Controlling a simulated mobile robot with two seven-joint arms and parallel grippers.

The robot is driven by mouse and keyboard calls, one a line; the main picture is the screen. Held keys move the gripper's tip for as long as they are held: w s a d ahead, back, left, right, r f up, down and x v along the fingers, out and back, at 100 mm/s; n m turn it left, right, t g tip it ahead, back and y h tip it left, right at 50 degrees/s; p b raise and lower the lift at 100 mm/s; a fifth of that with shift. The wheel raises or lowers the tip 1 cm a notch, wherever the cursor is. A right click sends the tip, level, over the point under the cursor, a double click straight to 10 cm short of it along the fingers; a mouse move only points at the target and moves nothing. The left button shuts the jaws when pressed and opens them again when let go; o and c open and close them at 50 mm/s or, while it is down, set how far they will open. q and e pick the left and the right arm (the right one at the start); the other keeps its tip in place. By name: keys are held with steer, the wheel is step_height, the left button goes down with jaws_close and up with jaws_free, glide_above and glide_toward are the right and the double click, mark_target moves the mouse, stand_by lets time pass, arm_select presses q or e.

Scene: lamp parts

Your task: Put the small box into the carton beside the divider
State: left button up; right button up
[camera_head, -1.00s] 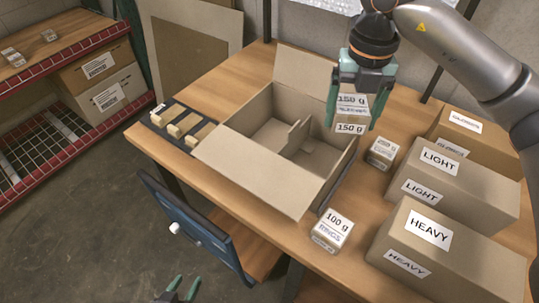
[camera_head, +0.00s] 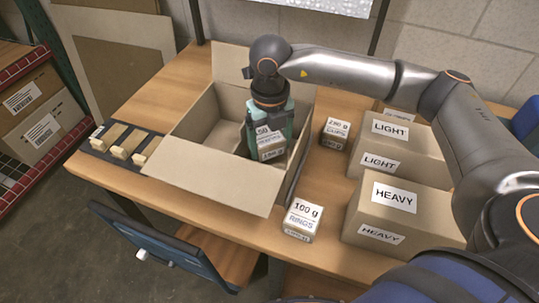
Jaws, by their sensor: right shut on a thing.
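The open carton (camera_head: 205,181) stands on the table with its flaps folded out. My right gripper (camera_head: 266,147) reaches down into the right part of the carton. It is shut on the small labelled box (camera_head: 271,154), partly hidden between the green fingers. Whether the box touches the carton floor cannot be told. The divider is largely hidden behind the gripper, so the gap between it and the box cannot be judged. My left gripper is not in view.
A small 100 g box (camera_head: 303,219) and a 250 g or similar box (camera_head: 335,132) stand right of the carton. LIGHT (camera_head: 400,150) and HEAVY (camera_head: 400,215) cartons stand farther right. A dark tray with several small blocks (camera_head: 130,141) lies left.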

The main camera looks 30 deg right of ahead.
mark_target(270, 158)
steer(key=shift+f, duration=2.3)
steer(key=shift+f, duration=0.25)
steer(key=o, duration=1.3)
step_height(270, 158, up, 12)
steer(key=shift+r, duration=0.25)
